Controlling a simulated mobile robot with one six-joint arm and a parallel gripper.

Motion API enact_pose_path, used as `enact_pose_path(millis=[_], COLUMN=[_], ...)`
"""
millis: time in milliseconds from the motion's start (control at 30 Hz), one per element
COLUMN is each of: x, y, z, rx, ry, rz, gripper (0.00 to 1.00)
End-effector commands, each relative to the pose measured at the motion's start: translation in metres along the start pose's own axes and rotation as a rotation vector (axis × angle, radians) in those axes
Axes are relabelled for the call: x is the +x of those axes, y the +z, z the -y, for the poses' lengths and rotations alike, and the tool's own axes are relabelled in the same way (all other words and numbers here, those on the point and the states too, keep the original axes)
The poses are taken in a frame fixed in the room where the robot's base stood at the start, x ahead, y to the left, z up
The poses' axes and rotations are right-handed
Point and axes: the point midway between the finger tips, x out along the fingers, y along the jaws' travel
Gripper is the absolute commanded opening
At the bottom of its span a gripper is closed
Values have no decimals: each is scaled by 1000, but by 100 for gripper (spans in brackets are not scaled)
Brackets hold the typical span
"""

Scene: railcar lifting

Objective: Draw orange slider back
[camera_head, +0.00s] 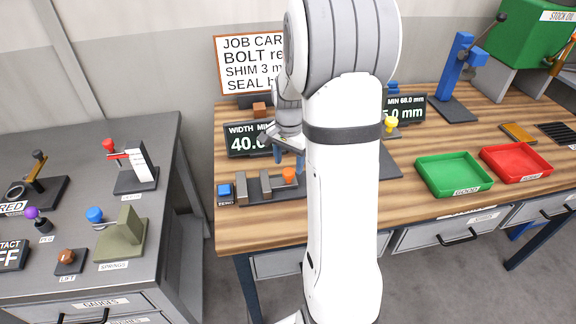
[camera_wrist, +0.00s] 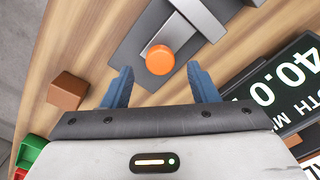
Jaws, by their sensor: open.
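The orange slider knob (camera_wrist: 160,60) shows in the wrist view as a round orange cap on a grey bar of a dark fixture. In the head view the orange knob (camera_head: 289,175) sits at the right end of that fixture (camera_head: 262,195), beside upright grey blocks. My gripper (camera_wrist: 163,88) is open, with its two blue fingers on either side of the knob's line. The knob lies just beyond the fingertips, and I cannot tell the height gap. In the head view my gripper (camera_head: 289,154) is above and behind the knob, partly hidden by my arm.
A brown block (camera_wrist: 68,91) lies left of my fingers in the wrist view. A width display (camera_head: 246,140) stands behind the fixture. Green (camera_head: 455,190) and red trays (camera_head: 516,180) stand right. My arm hides the bench's middle.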

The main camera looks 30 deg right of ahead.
Motion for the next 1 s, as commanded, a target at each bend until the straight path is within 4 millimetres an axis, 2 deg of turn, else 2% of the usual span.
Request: enact_pose_path(millis=[100, 233, 533, 1000], x=[16, 27, 30, 30], y=[1, 1, 1, 1], z=[0, 0, 0, 1], rx=[-1, -2, -3, -4], ry=[2, 0, 0, 0], rz=[2, 1, 0, 0], gripper=[54, 54, 54, 16])
